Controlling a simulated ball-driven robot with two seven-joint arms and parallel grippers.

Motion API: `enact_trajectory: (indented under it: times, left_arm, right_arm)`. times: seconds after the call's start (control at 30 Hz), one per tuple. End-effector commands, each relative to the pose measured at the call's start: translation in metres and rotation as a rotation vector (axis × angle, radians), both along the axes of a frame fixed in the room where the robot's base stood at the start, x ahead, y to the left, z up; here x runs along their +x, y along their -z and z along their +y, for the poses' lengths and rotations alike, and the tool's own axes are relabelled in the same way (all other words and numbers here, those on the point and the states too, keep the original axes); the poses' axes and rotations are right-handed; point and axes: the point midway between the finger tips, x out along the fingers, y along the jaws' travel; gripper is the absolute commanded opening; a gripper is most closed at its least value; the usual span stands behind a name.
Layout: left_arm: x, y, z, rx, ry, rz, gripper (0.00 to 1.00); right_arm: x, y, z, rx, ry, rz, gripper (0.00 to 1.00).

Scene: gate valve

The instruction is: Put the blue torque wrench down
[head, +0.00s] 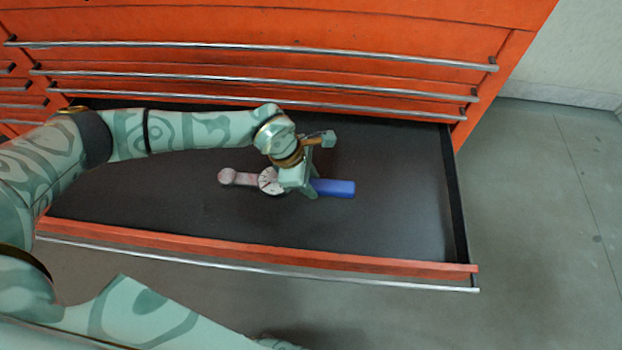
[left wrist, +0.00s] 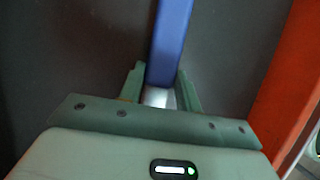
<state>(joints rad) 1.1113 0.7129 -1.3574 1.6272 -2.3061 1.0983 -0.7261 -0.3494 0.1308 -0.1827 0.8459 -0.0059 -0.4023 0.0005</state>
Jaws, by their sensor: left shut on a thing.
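The blue torque wrench (head: 334,188) is inside the open drawer (head: 400,225). Its blue handle points right, its round dial is in the middle, and its pale head points left. My left gripper (head: 302,184) is over the wrench, between dial and handle, and hides part of it. In the left wrist view, my left gripper (left wrist: 161,88) has its two fingers on either side of the metal shaft, just below the blue handle of the wrench (left wrist: 171,40). It is shut on the wrench. The wrench lies level, low over or on the dark drawer floor; I cannot tell if it touches.
The orange cabinet (head: 270,20) stands behind, with several closed drawers and metal handle bars. The open drawer's orange front wall (head: 250,251) and dark right wall (head: 458,195) bound the space. Its dark floor is clear around the wrench. Grey floor lies beyond.

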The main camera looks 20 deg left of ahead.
Motion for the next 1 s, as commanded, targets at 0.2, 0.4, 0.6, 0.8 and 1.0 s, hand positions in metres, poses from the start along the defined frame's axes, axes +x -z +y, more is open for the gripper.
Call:
enact_trajectory:
  times: [0.2,0.4,0.6,0.8,1.0]
  left_arm:
    - [0.0,0.001,0.0,0.0,0.0,-0.001,0.5]
    - [0.0,0.001,0.0,0.0,0.0,0.0,0.55]
    - [0.0,-0.008,0.003,0.001,-0.001,-0.003,0.55]
    - [-0.004,-0.051,0.018,0.001,-0.003,-0.009,0.55]
    - [-0.009,-0.092,0.034,0.002,-0.002,-0.007,0.55]
  right_arm:
    - [0.0,0.0,0.0,0.0,0.0,0.0,0.59]
    - [0.0,0.0,0.0,0.0,0.0,0.0,0.59]
    - [0.003,-0.003,0.0,0.001,0.002,-0.008,0.59]
    - [-0.004,-0.017,0.013,0.022,0.046,-0.024,0.59]
    - [-0.008,-0.03,0.023,0.038,0.084,-0.041,0.59]
